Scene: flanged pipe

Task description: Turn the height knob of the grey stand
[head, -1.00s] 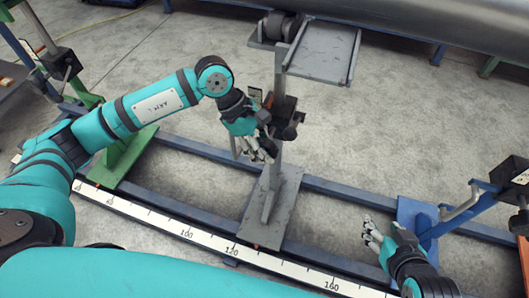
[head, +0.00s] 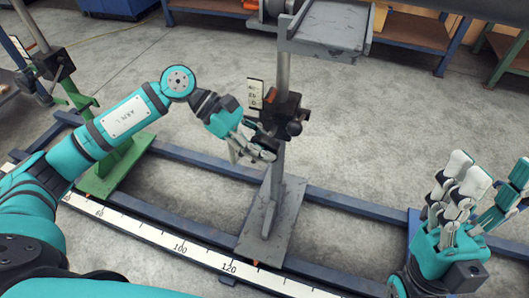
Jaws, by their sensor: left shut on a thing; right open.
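The grey stand (head: 283,165) is upright in the middle, its base plate across the blue rails. A dark clamp block (head: 281,113) sits on its post, with a small marked scale plate (head: 255,93) at the block's left. My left gripper (head: 262,149) is at the lower left of this block, its fingers shut around the height knob, which they mostly hide. A dark handle (head: 294,128) sticks out on the block's right side. My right gripper (head: 476,190) is open and empty at the right, fingers pointing up, well apart from the stand.
A grey tray (head: 329,27) tops the stand. A green stand (head: 112,165) is at the left. A white ruler (head: 148,232) runs along the near blue rail. A blue stand base (head: 413,222) is mostly hidden behind my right gripper. Benches stand at the back; the floor between is clear.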

